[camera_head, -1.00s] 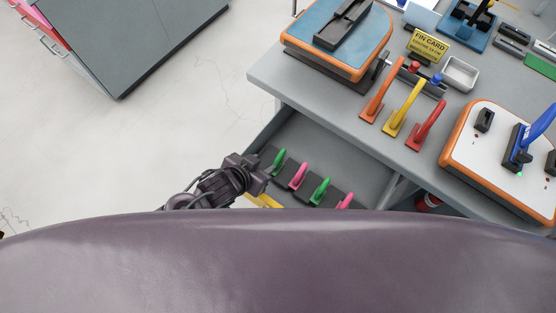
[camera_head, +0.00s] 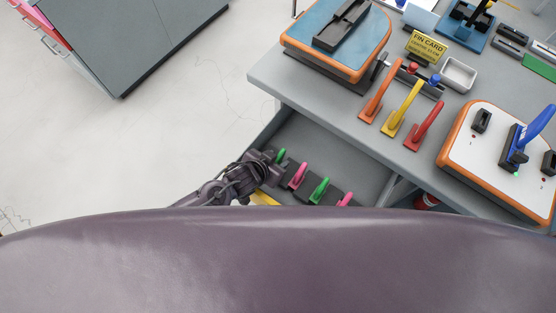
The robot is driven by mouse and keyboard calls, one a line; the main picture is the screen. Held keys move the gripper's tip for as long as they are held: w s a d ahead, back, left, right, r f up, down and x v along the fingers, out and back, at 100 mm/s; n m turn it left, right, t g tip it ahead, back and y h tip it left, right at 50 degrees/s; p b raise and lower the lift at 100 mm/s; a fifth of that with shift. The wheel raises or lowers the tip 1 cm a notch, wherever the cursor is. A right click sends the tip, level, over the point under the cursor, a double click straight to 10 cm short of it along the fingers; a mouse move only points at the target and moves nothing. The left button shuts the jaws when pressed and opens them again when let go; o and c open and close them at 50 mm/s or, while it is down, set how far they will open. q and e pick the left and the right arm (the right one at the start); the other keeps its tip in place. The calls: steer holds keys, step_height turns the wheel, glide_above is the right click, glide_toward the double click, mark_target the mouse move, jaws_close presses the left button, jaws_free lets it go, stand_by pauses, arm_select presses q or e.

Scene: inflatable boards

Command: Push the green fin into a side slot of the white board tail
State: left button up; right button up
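In the head view an open drawer below the table holds a row of fins. A green fin (camera_head: 281,155) stands at its left end, partly hidden by my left gripper (camera_head: 273,168). A second green fin (camera_head: 319,190) stands between two pink fins. My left gripper is at the first green fin; whether its fingers touch or close on it is hidden. The white board tail (camera_head: 477,165) with an orange rim lies on the table at right. A blue fin (camera_head: 540,124) stands in its middle box, with black side slots (camera_head: 482,121) beside it. My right gripper is out of view.
A yellow fin card (camera_head: 427,46) and a small tray (camera_head: 459,73) stand behind. The table's front edge overhangs the open drawer (camera_head: 345,150).

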arm_select(q)
steer(key=shift+c, duration=0.4)
jaws_close()
